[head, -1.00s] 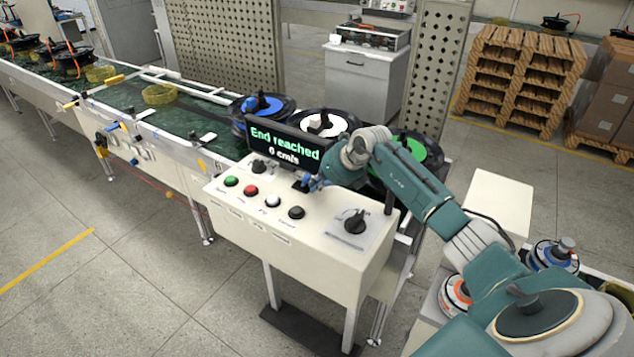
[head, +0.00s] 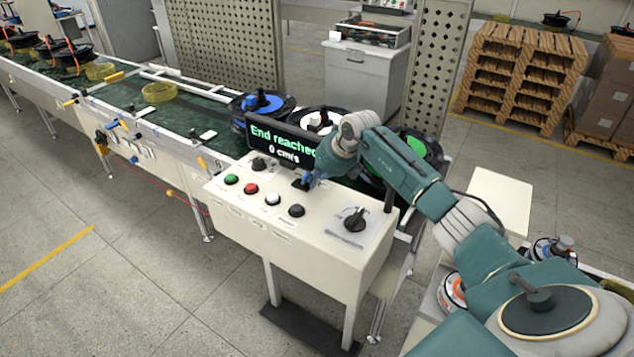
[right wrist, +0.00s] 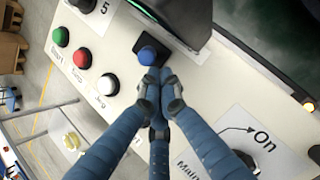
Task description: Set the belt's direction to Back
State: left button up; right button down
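The control console (head: 300,238) stands at the end of the belt (head: 120,90). Its display (head: 268,138) reads "End reached" and "0 cm/s". A small lever with a blue ball top stands on a black square base behind the buttons; its blue ball (right wrist: 148,55) shows clearly in the right wrist view. My right gripper (head: 307,181) is at this lever. In the right wrist view its fingers (right wrist: 158,75) are drawn together, with the tips right by the ball. Contact is unclear, and I cannot read the lever's direction label. My left gripper is out of view.
Green (head: 231,179), red (head: 251,188), white (head: 273,198) and black (head: 296,210) buttons line the console front. A black knob (head: 258,163) sits behind them, and a main switch (head: 355,219) at right. Spools stand on the belt behind the display.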

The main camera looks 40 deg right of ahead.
aim_at(304, 177)
jog(key=shift+w+a+r+g, duration=0.15)
jog(key=shift+w+r+g, duration=0.2)
jog(key=shift+g, duration=0.15)
jog(key=shift+w+r+g+h, duration=0.2)
jog(key=shift+g+h, duration=0.1)
jog(key=shift+w+a+r+b, duration=0.2)
jog(key=shift+w+a+b, duration=0.05)
jog(key=shift+w+b, duration=0.25)
jog(key=shift+w+a+r+b, duration=0.2)
jog(key=shift+w+b, duration=0.15)
jog(key=shift+w, duration=0.2)
jog(key=shift+r, duration=0.15)
jog(key=shift+r+p, duration=0.65)
jog(key=shift+r, duration=0.1)
